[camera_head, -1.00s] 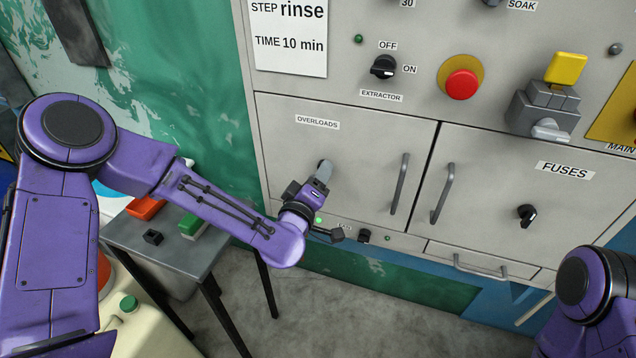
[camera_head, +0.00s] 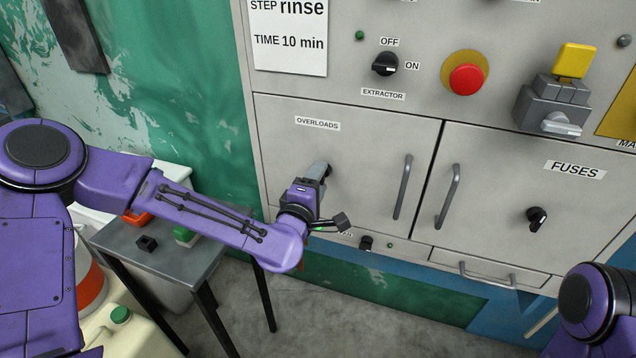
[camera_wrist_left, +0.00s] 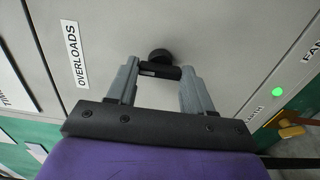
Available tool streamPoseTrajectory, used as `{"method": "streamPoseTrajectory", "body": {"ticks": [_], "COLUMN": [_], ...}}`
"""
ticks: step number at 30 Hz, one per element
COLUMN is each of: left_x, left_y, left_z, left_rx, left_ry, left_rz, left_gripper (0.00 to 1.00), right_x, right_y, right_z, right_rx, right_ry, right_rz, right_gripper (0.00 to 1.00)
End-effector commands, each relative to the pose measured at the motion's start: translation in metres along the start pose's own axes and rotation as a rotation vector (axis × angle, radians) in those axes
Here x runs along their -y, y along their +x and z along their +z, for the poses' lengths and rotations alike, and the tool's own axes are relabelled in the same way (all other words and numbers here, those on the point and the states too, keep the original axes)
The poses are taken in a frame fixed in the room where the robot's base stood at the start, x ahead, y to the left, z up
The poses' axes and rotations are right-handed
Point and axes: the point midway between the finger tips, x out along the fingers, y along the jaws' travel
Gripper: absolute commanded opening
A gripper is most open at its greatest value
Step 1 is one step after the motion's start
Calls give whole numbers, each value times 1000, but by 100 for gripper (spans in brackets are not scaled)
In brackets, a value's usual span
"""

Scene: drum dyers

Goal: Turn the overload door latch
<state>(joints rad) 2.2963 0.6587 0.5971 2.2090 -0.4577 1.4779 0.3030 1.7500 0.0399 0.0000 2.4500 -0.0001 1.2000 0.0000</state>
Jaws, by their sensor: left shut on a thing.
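The overload door (camera_head: 360,150) is a flat grey panel marked OVERLOADS, and it is shut. Its latch is a small black knob with a bar handle; it shows in the left wrist view (camera_wrist_left: 160,70), between the grey fingers. The bar lies across from one finger to the other. My left gripper (camera_head: 318,172) is at the latch in the head view and hides most of it there. In the left wrist view my left gripper (camera_wrist_left: 160,85) is shut on the latch's bar. My right gripper is out of view.
A vertical door handle (camera_head: 403,187) stands right of the latch. The fuses door (camera_head: 530,190) is beside it. A small knob (camera_head: 366,243) sits below the overload door. A grey side table (camera_head: 165,262) with small blocks stands under my left arm.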

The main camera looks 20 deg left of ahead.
Motion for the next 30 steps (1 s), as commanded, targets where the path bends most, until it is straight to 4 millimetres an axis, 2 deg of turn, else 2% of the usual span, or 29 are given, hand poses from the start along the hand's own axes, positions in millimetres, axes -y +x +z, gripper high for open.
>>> {"method": "streamPoseTrajectory", "body": {"ticks": [12,13,15,25,30], "left_x": [0,0,0,1,2], "left_y": [0,0,0,-4,-34], "left_z": [0,0,0,0,0], "left_rx": [-2,-2,-1,0,3], "left_ry": [-9,-9,-9,-7,-8], "left_rz": [-1,-1,-1,0,1], "left_gripper": [21,57,77,77,77], "right_x": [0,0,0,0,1], "right_y": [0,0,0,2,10], "right_z": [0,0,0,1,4], "right_rx": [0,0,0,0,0], "right_ry": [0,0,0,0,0], "right_rz": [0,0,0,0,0], "right_gripper": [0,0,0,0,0]}}
